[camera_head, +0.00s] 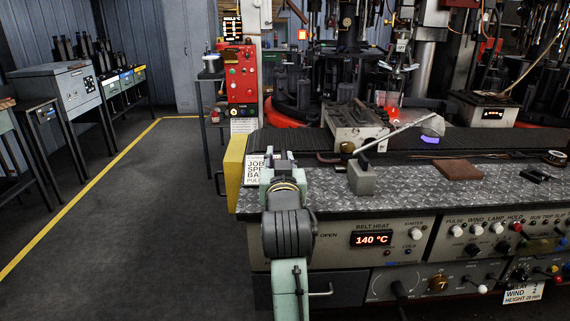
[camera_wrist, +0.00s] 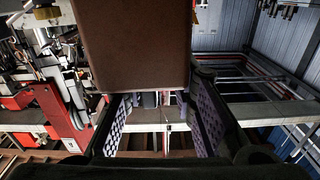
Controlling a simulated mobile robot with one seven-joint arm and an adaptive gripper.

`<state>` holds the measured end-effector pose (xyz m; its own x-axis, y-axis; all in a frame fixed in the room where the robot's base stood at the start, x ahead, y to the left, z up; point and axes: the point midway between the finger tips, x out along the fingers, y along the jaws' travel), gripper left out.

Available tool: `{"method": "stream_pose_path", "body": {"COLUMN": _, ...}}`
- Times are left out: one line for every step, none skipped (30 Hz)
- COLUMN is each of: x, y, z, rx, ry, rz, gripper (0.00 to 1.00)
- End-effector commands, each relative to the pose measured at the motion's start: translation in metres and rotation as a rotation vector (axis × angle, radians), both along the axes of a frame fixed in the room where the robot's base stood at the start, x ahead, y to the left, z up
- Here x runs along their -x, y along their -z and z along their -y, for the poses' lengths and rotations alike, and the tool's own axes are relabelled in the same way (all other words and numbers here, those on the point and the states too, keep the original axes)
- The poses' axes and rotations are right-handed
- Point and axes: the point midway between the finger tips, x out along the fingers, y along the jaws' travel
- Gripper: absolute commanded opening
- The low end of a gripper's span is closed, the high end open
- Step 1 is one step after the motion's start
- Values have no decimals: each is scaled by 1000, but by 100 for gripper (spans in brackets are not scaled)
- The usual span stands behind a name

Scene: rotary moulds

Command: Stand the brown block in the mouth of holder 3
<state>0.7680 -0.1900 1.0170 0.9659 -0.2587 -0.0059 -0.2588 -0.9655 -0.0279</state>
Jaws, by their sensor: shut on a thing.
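The brown block (camera_wrist: 132,45) fills the upper middle of the wrist view, close to the camera. My gripper (camera_wrist: 162,112) is shut on it, with one patterned finger pad at each side below it. The block hides what is directly behind it. In the head view my arm reaches up over the front left edge of the bench; the fingers and the held block cannot be made out there. I cannot tell holder 3 in either view; no readable number marks it.
A flat brown piece (camera_head: 459,169) lies on the metal bench top (camera_head: 405,185). A grey block with a knob (camera_head: 362,179) stands near the bench's front edge. A grey slotted fixture (camera_head: 352,120) with a rod stands behind. Red-based machinery (camera_head: 300,112) is further back. The floor at left is clear.

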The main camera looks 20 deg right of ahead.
Motion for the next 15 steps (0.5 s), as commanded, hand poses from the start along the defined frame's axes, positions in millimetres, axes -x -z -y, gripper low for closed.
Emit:
{"method": "stream_pose_path", "body": {"x": -6, "y": -3, "z": 6, "rx": 2, "ry": 1, "rz": 3, "gripper": 0}}
{"method": "stream_pose_path", "body": {"x": -9, "y": -3, "z": 9, "rx": 2, "ry": 1, "rz": 5, "gripper": 0}}
{"method": "stream_pose_path", "body": {"x": -12, "y": -2, "z": 12, "rx": 3, "ry": 1, "rz": 3, "gripper": 0}}
{"method": "stream_pose_path", "body": {"x": -14, "y": -2, "z": 14, "rx": 3, "ry": 1, "rz": 4, "gripper": 0}}
{"method": "stream_pose_path", "body": {"x": -15, "y": -1, "z": 15, "rx": 3, "ry": 0, "rz": 5, "gripper": 0}}
{"method": "stream_pose_path", "body": {"x": -17, "y": -1, "z": 17, "rx": 4, "ry": 0, "rz": 6, "gripper": 0}}
{"method": "stream_pose_path", "body": {"x": -18, "y": 0, "z": 17, "rx": 3, "ry": -1, "rz": 5, "gripper": 0}}
{"method": "stream_pose_path", "body": {"x": -18, "y": 1, "z": 18, "rx": 3, "ry": -1, "rz": 4, "gripper": 0}}
{"method": "stream_pose_path", "body": {"x": -19, "y": 4, "z": 18, "rx": 3, "ry": -1, "rz": 3, "gripper": 0}}
{"method": "stream_pose_path", "body": {"x": -19, "y": 7, "z": 18, "rx": 3, "ry": -1, "rz": 2, "gripper": 0}}
{"method": "stream_pose_path", "body": {"x": -18, "y": 11, "z": 18, "rx": 2, "ry": -1, "rz": 3, "gripper": 0}}
{"method": "stream_pose_path", "body": {"x": -18, "y": 16, "z": 18, "rx": 1, "ry": -1, "rz": 2, "gripper": 0}}
{"method": "stream_pose_path", "body": {"x": -18, "y": 20, "z": 18, "rx": 1, "ry": -1, "rz": 2, "gripper": 0}}
{"method": "stream_pose_path", "body": {"x": -18, "y": 23, "z": 18, "rx": 2, "ry": 0, "rz": 3, "gripper": 0}}
{"method": "stream_pose_path", "body": {"x": -18, "y": 28, "z": 18, "rx": 2, "ry": 0, "rz": 3, "gripper": 0}}
